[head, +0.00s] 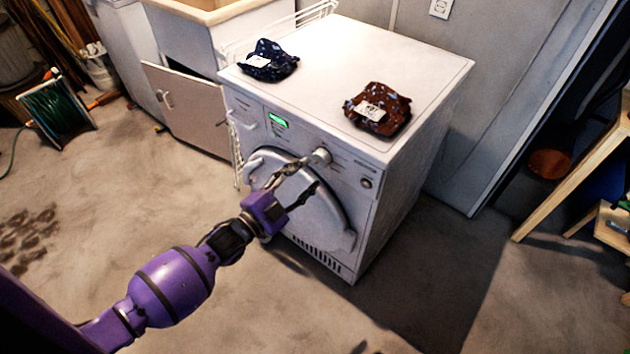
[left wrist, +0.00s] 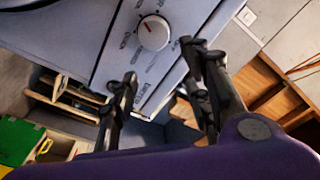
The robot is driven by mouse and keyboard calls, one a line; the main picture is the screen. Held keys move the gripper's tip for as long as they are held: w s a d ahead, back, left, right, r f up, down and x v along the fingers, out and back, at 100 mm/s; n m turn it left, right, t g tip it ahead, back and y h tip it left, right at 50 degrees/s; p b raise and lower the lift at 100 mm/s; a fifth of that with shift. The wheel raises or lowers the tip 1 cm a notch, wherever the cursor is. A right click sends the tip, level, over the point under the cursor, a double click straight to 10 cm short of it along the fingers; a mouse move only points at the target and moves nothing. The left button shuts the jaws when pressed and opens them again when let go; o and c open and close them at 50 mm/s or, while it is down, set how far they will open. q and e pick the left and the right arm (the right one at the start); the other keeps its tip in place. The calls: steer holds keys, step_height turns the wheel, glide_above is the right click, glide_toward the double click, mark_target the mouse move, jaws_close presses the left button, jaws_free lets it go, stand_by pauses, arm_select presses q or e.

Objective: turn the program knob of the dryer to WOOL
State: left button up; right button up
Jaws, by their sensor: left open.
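The white dryer (head: 415,65) stands in the middle of the head view, its front panel facing lower left. Its round program knob (head: 322,156) is beside the tip of one finger of my left gripper (head: 310,174). In the left wrist view the white knob (left wrist: 153,33) shows a small red mark at its upper left, with printed labels around it too small to read. My left gripper (left wrist: 160,64) is open there, its fingers apart with nothing between them, and the knob appears beyond the fingertips. I cannot tell whether a finger touches it. My right gripper is not in view.
A dark blue patterned cloth bundle (head: 268,60) and a brown one (head: 378,108) lie on the dryer top. A green display (head: 278,121) is left of the knob. The round door (head: 325,215) is below. A sink cabinet (head: 190,110) stands left; the floor in front is open.

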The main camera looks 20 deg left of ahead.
mark_target(321, 163)
arm_select(q)
steer(key=w+n, duration=0.1)
steer(key=w, duration=0.1)
steer(key=w+f+n, duration=0.1)
steer(key=w+n, duration=0.1)
steer(key=w+d+f+n+y, duration=0.1)
steer(key=w, duration=0.1)
steer(key=shift+w+d+f+n, duration=0.1)
steer(key=shift+w+f+n, duration=0.1)
steer(key=shift+w+n, duration=0.1)
steer(key=shift+w, duration=0.25)
steer(key=shift+d, duration=0.1)
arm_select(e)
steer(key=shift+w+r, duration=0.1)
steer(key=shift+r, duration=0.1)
